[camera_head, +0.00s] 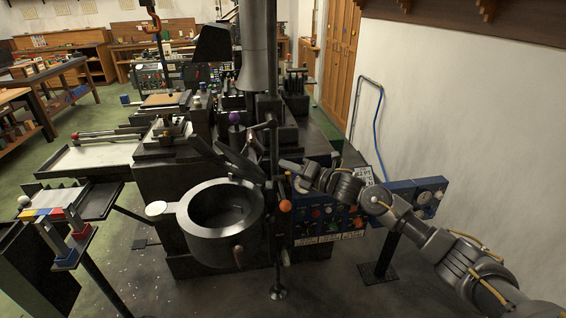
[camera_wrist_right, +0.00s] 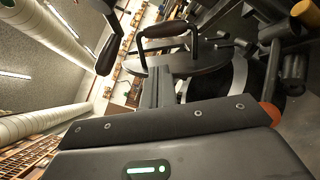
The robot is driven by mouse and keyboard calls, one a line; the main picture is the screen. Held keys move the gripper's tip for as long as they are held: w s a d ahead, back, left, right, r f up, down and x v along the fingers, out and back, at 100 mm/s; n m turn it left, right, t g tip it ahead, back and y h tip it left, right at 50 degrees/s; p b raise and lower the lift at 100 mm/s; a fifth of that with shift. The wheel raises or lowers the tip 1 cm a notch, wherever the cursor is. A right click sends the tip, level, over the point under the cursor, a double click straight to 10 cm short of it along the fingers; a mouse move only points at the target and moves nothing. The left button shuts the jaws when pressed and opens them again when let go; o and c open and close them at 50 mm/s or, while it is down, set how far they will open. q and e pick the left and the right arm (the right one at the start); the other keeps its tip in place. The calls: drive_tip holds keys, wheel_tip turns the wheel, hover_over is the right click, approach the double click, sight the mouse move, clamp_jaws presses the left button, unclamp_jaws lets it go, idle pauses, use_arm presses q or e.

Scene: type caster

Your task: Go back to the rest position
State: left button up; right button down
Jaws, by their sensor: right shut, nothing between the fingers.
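My right arm comes in from the right in the camera_head view. Its gripper (camera_head: 287,165) is shut and empty, beside the dark upright parts of the type caster (camera_head: 160,185). I cannot tell whether it touches them. The caster's round grey pot (camera_head: 220,205) stands open at the front, to the left of and below the gripper. In the right wrist view the gripper's fingers (camera_wrist_right: 160,88) are together, with a dark loop-shaped handle (camera_wrist_right: 168,32) beyond them. My left gripper is not in view.
An orange knob (camera_head: 285,206) and a control panel (camera_head: 325,220) with coloured buttons lie just below the right gripper. A blue box on a stand (camera_head: 415,192) is close to the right arm. A white wall (camera_head: 470,110) runs along the right. Open floor shows at front left.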

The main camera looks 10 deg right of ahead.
drive_tip(key=w+d+f+m+t+h, duration=0.1)
drive_tip(key=w+d+f+m+h, duration=0.1)
drive_tip(key=d+f+m+h, duration=0.4)
drive_tip(key=w+d+f+m+t+h, duration=0.1)
drive_tip(key=w+d+f+m, duration=0.3)
drive_tip(key=f+m, duration=0.5)
drive_tip(key=s+d+f+m+g+h, duration=0.25)
drive_tip(key=s+f+m, duration=0.5)
drive_tip(key=f, duration=0.65)
drive_tip(key=s+d+f+m+g+h, duration=0.2)
drive_tip(key=s+d+f+m+g, duration=0.15)
drive_tip(key=s+f, duration=0.9)
drive_tip(key=s+a+f+m+g+h, duration=0.1)
drive_tip(key=s+f+m+g+h, duration=0.2)
drive_tip(key=s+f, duration=1.55)
drive_tip(key=s+a+f+m+g, duration=0.1)
drive_tip(key=s+a+f, duration=0.1)
drive_tip(key=s, duration=0.9)
drive_tip(key=s+a+f+g+y, duration=0.1)
drive_tip(key=s+a+f+g, duration=0.1)
drive_tip(key=s, duration=0.9)
drive_tip(key=s+a+f+m+g+y, duration=0.1)
drive_tip(key=s+f, duration=0.3)
drive_tip(key=s, duration=0.7)
drive_tip(key=shift+s+a+m+g, duration=0.2)
drive_tip(key=shift+a+m+g, duration=0.1)
drive_tip(key=shift+a+g, duration=0.45)
